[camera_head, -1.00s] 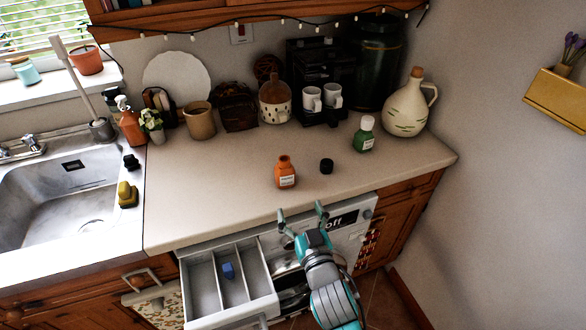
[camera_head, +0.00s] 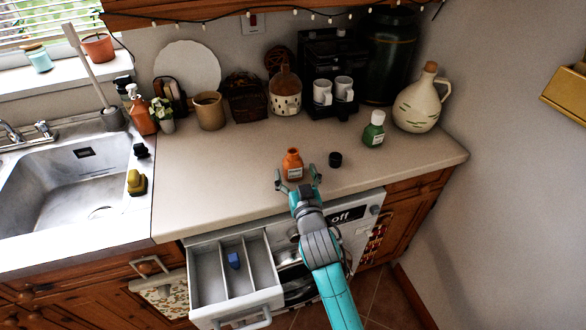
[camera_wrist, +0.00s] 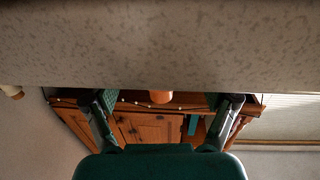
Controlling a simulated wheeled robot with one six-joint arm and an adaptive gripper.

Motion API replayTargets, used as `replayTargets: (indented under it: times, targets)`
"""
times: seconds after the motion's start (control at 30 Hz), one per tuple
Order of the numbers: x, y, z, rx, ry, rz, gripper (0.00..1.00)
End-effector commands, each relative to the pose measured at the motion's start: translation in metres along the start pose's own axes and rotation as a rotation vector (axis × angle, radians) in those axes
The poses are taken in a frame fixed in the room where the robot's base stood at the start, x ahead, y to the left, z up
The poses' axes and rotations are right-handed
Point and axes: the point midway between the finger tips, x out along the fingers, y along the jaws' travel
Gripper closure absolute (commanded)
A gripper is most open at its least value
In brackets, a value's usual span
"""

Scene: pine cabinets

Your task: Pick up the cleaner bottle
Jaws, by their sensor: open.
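An orange bottle (camera_head: 292,166) with a white label stands upright near the counter's front edge. A green bottle (camera_head: 374,130) with a white cap and label stands farther back to the right. I cannot tell for certain which is the cleaner bottle. My gripper (camera_head: 297,178) is open and empty at the counter's front edge, just in front of the orange bottle, with its fingers spread to either side. In the upside-down wrist view, a small orange piece, likely that bottle (camera_wrist: 161,97), shows between the two fingers; the rest of it is hidden.
A small black cap-like object (camera_head: 335,159) stands right of the orange bottle. An open drawer (camera_head: 236,312) juts out at front left. Mugs (camera_head: 322,93), a jug (camera_head: 421,104) and a pump bottle (camera_head: 140,113) stand farther back. The left middle of the counter is clear.

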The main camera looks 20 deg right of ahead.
Motion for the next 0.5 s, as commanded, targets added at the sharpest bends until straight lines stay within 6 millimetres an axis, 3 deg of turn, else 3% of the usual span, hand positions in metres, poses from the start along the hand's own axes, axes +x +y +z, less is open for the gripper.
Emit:
replayTargets:
  times: [0.1,0.37,0.4,0.5]
  targets:
    - [0.0108,0.0004,-0.0002,0.001,0.0,0.001,0.15]
    - [0.0133,0.0004,0.0,0.0,0.0,0.0,0.15]
    - [0.0133,0.0004,0.0,0.0,0.0,0.0,0.17]
    - [0.0132,0.0004,0.0,0.0,0.0,0.0,0.42]
